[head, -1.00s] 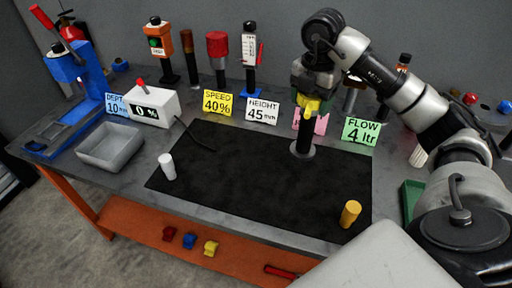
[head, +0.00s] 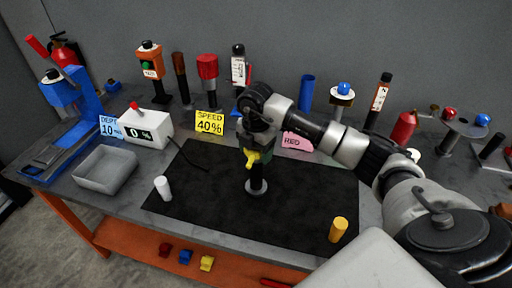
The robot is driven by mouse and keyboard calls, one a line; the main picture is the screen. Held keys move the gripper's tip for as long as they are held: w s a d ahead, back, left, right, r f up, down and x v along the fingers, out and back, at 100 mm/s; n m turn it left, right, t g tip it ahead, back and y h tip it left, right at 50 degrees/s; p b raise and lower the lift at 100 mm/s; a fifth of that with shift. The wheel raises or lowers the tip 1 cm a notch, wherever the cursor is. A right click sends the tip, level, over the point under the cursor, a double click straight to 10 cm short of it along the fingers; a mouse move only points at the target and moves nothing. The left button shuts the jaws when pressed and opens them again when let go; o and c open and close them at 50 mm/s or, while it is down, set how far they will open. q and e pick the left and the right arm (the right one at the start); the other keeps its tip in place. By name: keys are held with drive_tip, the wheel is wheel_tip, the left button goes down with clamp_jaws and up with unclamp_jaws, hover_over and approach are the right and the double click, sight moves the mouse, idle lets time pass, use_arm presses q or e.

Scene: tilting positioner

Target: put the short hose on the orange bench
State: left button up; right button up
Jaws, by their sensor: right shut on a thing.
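My right gripper (head: 255,156) points down over the black mat and is shut on a black upright tube (head: 256,178) with a grey disc at its lower end. A yellow piece shows at the fingers. I cannot tell whether the held tube is the short hose, or whether its disc touches the mat. The bench (head: 95,205) has a grey top and orange legs with an orange lower shelf (head: 135,242). My left gripper is not in view.
On the black mat (head: 210,215) stand a white cylinder (head: 162,188) and a yellow cylinder (head: 338,229). A grey tray (head: 104,168) and a blue press (head: 60,140) are at the left. Several upright tools and sign cards line the back. The mat's front middle is clear.

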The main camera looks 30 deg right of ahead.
drive_tip(key=shift+f, duration=0.15)
drive_tip(key=shift+f, duration=0.15)
drive_tip(key=o, duration=1.7)
